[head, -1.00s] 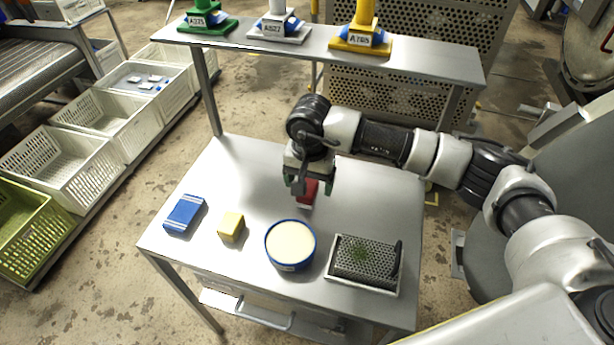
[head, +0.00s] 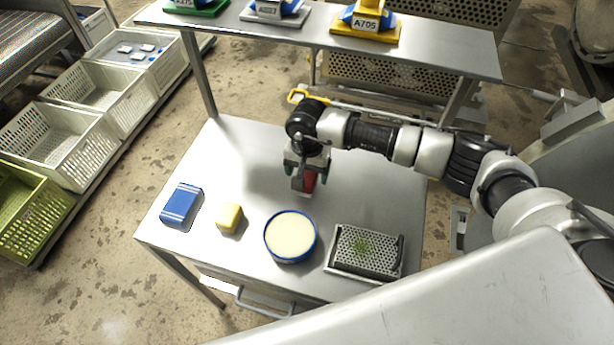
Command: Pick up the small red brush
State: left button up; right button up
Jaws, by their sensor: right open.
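The small red brush (head: 309,182) is at the middle of the steel table (head: 245,160), partly hidden by my right gripper (head: 305,176). Only a red part of it and a pale lower edge show. My right gripper points down over the brush, with its dark green fingertips on either side of the red part. It is open. I cannot tell whether a finger touches the brush. My left gripper is not in view.
On the table are a blue pack (head: 180,206), a yellow block (head: 229,218), a round blue-rimmed tub (head: 290,237) and a perforated metal tray (head: 366,250). A raised shelf (head: 420,50) with coloured stands spans the back. Crates (head: 62,146) line the left.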

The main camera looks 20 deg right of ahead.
notch_tip(320, 180, down, 2)
jog(key=shift+s+a+f, duration=0.1)
jog(key=shift+s+a, duration=0.05)
jog(key=shift+f, duration=0.3)
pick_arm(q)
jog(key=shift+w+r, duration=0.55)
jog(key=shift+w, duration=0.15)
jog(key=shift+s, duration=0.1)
pick_arm(e)
jog(key=shift+c, duration=0.4)
jog(key=shift+c, duration=1.2)
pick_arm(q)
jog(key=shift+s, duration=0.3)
pick_arm(e)
jog(key=c, duration=0.7)
